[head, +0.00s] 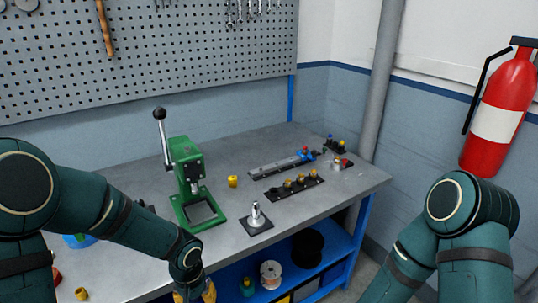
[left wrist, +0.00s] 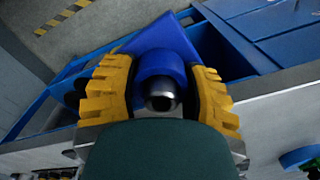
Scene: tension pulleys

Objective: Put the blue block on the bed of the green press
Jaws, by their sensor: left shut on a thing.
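The green press (head: 187,172) stands on the grey bench in the head view, its black-knobbed lever raised. Its bed (head: 200,212) is a green frame around a dark opening, with nothing seen on it. My left gripper (head: 195,292) is at the bottom edge of the head view, in front of the bench. In the left wrist view its yellow fingers (left wrist: 162,95) are shut on the blue block (left wrist: 160,62), which has a rounded part and a metal end facing the camera. The block is not visible in the head view. My right gripper is out of view.
A yellow part (head: 233,181) and a metal post on a dark plate (head: 256,219) stand right of the press. Black fixtures (head: 294,187) lie farther right. A blue-and-green object (head: 78,240) is partly hidden behind my left arm. Spools (head: 271,274) sit on the lower shelf.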

